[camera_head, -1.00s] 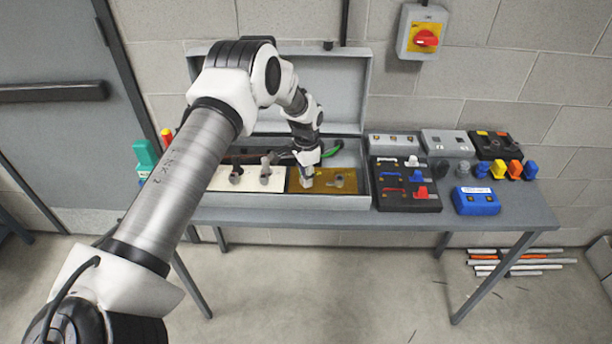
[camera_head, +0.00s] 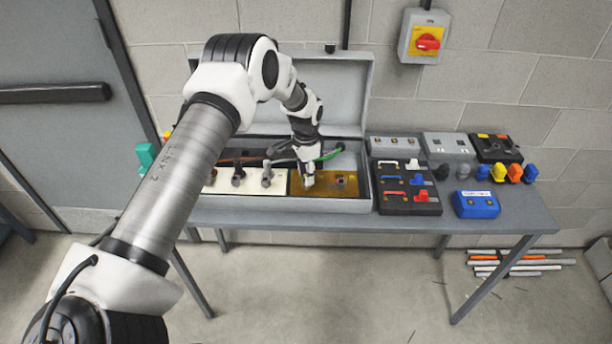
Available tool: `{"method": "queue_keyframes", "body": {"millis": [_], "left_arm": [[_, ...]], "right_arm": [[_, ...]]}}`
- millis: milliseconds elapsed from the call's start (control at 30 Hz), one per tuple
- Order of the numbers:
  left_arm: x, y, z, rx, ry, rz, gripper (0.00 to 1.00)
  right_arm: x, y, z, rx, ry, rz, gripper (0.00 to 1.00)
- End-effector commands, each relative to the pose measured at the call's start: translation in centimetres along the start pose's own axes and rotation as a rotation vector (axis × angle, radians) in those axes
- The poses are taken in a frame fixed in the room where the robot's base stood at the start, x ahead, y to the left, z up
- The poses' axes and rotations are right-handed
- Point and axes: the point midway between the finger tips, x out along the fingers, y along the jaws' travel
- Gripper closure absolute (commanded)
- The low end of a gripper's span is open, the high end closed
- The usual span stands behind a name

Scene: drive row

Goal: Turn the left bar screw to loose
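An open grey box (camera_head: 355,90) stands on the table with its lid up. An amber panel (camera_head: 328,190) fills the right part of its front. My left gripper (camera_head: 308,184) points down at the left part of this panel. The left bar screw does not show clearly; the gripper covers that spot. Whether the fingers are open or shut, or touch anything, is too small to tell. A small dark and reddish fitting (camera_head: 341,181) shows on the right part of the panel. My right gripper is not in view.
A cream panel (camera_head: 250,187) with several dark upright fittings lies left of the amber one. A green cable runs behind the gripper. Right of the box are a black switch panel (camera_head: 408,205), a blue box (camera_head: 476,204) and several coloured plugs. A red rotary switch (camera_head: 427,42) hangs on the wall.

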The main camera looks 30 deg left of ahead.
Motion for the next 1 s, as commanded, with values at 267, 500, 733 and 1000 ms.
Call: {"method": "queue_keyframes", "body": {"millis": [267,500,733,1000], "left_arm": [[-2.7,0.0,0.0,0.0,0.001,0.0,0.59],[-4.7,0.0,0.0,0.0,0.0,0.001,0.59],[-6.4,0.0,0.0,0.0,0.0,0.0,0.59],[-6.4,0.0,0.0,-0.001,0.0,0.0,0.59]], "right_arm": [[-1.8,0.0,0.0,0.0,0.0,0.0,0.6],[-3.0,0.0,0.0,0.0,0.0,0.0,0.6],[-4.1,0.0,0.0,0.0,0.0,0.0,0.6],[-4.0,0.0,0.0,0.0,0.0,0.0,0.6]]}}
